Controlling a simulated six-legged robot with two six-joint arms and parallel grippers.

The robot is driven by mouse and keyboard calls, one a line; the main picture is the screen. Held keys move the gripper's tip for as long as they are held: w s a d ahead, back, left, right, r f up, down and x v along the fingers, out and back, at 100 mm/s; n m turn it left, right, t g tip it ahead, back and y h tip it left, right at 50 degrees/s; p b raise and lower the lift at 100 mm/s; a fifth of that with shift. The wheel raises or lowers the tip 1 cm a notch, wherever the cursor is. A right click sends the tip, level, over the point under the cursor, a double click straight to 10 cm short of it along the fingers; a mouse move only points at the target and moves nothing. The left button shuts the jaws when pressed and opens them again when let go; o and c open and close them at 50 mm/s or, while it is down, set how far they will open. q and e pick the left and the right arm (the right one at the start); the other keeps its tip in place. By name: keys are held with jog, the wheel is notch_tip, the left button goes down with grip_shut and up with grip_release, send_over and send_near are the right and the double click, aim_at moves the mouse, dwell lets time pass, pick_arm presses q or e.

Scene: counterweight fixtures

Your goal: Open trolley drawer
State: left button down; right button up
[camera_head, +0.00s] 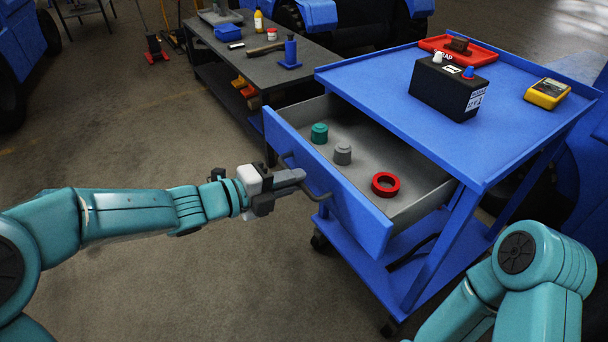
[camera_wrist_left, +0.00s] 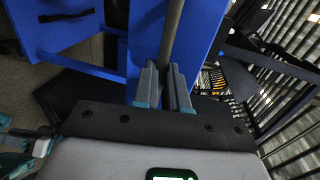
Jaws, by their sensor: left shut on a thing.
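The blue trolley (camera_head: 410,142) stands at the right, and its drawer (camera_head: 330,190) is pulled out toward the left, with its grey inside showing. In the drawer are a teal knobbed weight (camera_head: 319,133), a grey knobbed weight (camera_head: 342,154) and a red ring (camera_head: 385,184). My left gripper (camera_head: 297,177) is shut on the dark bar handle (camera_head: 318,194) on the drawer's front. In the left wrist view the handle bar (camera_wrist_left: 173,35) runs up from between the fingers (camera_wrist_left: 165,88). My right arm shows at the lower right, its gripper out of view.
On the trolley top are a black battery (camera_head: 447,88), a red tray (camera_head: 459,50) and a yellow meter (camera_head: 547,93). A dark workbench (camera_head: 215,53) with tools and bottles stands behind the drawer. The floor (camera_head: 150,150) left of the drawer is clear.

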pick_arm(q)
jog(key=f+v, duration=0.1)
jog(key=v, duration=0.6)
jog(key=shift+f, duration=0.25)
jog(key=shift+s+a, duration=0.1)
jog(key=shift+a, duration=0.1)
jog(key=c, duration=1.2)
grip_release()
jog(key=shift+a, duration=0.1)
jog(key=p+v, duration=0.3)
jog(key=v, duration=1.3)
jog(key=shift+p, duration=0.4)
